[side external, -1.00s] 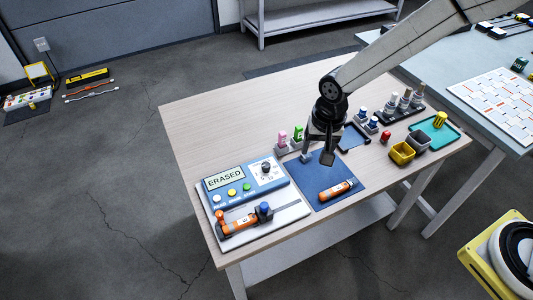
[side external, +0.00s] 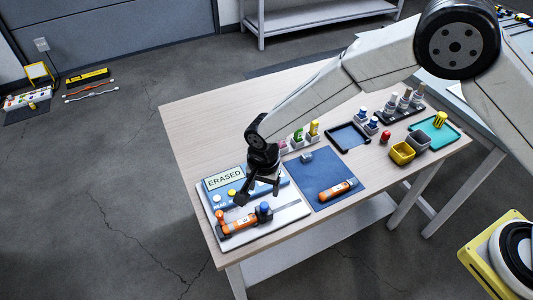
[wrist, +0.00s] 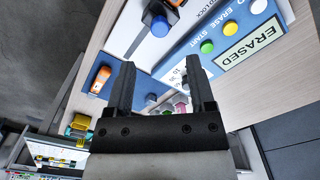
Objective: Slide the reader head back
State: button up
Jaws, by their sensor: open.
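The reader head (side external: 264,213), a dark block with a blue knob, sits on the rail of the white-based device (side external: 291,212). Its blue knob also shows in the wrist view (wrist: 159,27). An orange sensor (side external: 238,223) lies in the device to the left of the head; they look close together, but I cannot tell if they touch. My gripper (side external: 258,193) is open and empty above the device, partly hiding its blue panel. In the wrist view the fingers (wrist: 160,72) are apart, with the head beyond their tips. The screen (side external: 224,178) reads ERASED.
Another orange sensor (side external: 338,190) lies on the blue mat (side external: 323,173) to the right. The tabletop behind the device is clear.

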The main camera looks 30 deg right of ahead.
aim_at(264, 205)
jog(key=shift+f, duration=3.7)
grip_shut()
